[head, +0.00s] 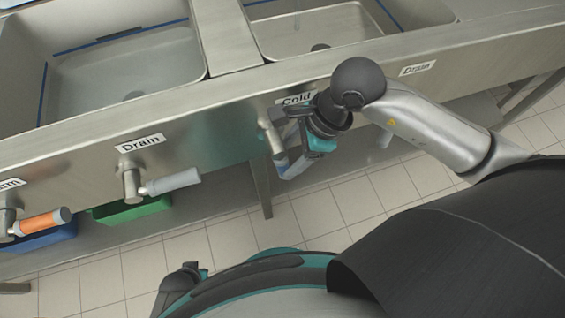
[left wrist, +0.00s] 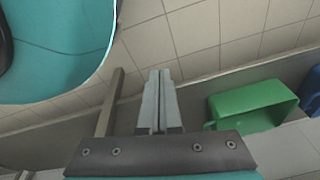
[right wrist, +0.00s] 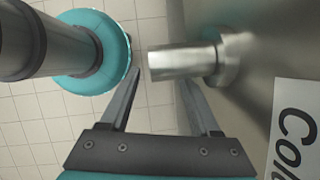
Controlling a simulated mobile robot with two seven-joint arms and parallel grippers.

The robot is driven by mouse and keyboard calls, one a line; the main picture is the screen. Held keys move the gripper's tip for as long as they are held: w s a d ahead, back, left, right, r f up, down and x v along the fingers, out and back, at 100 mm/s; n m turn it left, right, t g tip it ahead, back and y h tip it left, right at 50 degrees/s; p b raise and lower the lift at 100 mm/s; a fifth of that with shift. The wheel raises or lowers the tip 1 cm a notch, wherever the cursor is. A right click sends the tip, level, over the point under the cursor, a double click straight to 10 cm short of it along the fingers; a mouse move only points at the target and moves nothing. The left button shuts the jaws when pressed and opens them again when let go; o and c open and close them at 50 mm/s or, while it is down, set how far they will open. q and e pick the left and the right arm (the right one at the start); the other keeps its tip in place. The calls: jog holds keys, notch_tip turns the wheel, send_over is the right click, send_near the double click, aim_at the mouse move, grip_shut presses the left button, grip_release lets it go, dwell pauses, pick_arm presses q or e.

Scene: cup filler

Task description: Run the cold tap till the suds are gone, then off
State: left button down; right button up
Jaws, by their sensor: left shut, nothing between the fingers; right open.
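The cold tap (head: 267,137) sticks out of the steel front panel under the "Cold" label (head: 296,99). In the right wrist view its metal end (right wrist: 185,62) lies just beyond the fingertips, partly over the right-hand finger. My right gripper (head: 288,164) is at the cold tap with its fingers (right wrist: 163,76) apart; contact cannot be told. My left gripper (left wrist: 158,73) is shut and empty, pointing at the floor below the sink. The left basin (head: 130,75) and right basin (head: 318,28) are partly in view.
A drain handle (head: 175,181) and an orange-gripped warm handle (head: 42,222) stick out farther left. Another "Drain" label (head: 417,68) is at right. A green bin (head: 133,209) and a blue bin (head: 45,239) sit under the sink. Tiled floor (head: 225,245) in front is clear.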

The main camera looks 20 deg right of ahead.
aim_at(283, 165)
pick_arm(q)
jog(key=shift+w+d+r+b, duration=0.5)
jog(key=shift+w+d+r, duration=0.2)
jog(key=shift+w+r, duration=0.2)
pick_arm(e)
jog(key=shift+x, duration=1.95)
grip_shut()
